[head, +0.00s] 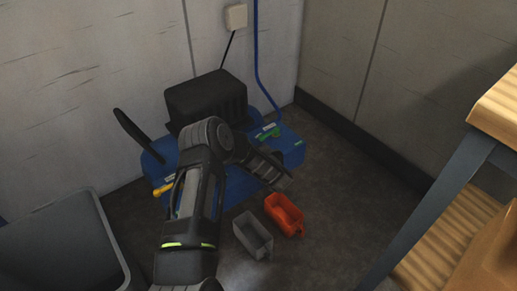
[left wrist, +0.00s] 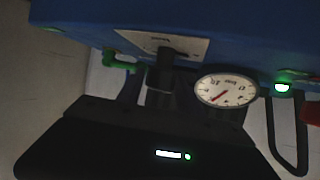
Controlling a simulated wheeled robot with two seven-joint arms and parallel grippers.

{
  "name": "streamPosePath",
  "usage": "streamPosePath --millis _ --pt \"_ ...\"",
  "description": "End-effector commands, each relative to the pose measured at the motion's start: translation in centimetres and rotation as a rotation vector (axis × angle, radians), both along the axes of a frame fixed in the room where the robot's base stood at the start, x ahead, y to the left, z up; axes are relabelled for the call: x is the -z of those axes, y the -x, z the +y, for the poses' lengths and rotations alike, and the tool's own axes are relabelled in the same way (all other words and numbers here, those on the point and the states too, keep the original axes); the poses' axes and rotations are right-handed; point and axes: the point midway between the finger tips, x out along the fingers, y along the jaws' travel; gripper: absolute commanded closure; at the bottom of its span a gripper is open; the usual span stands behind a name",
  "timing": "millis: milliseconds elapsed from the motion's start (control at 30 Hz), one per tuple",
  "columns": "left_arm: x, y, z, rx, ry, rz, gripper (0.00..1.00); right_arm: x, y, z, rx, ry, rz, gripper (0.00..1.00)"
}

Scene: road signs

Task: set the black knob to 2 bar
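The blue compressor (head: 291,150) stands on the floor by the wall, with a black motor housing on top. In the left wrist view, its blue body (left wrist: 230,30) runs along the top. A dark, knob-like part (left wrist: 172,50) sits before a pale label plate (left wrist: 140,40). Beside it is a round white gauge (left wrist: 226,90) with a red needle; its printing is upside down. My left gripper (head: 278,178) is at the compressor's front side, with its dark body filling the bottom of the wrist view. Dark shapes overlap around the knob, so grip and finger gap are unclear. My right gripper is out of view.
A green valve (head: 275,132) and blue hose (head: 257,60) are at the compressor's back right. A grey bin (head: 253,236) and an orange bin (head: 284,214) are on the floor in front. A wooden-topped table (head: 497,108) stands right; a dark container (head: 62,250) is lower left.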

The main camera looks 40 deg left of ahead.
Motion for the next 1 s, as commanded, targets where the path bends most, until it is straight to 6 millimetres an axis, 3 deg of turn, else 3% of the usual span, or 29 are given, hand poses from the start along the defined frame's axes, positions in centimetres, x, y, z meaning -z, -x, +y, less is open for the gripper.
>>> streamPosePath --millis 133,467,1000 --pt "-0.1 -0.1 0.0 0.001 -0.001 -0.002 0.45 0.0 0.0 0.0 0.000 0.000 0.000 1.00" --pt "-0.4 0.1 -0.3 0.002 -0.001 -0.002 0.45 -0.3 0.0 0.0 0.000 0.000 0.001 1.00" --pt "-3.2 4.2 -5.5 0.002 -0.002 -0.001 0.45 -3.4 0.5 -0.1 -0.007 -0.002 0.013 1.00"
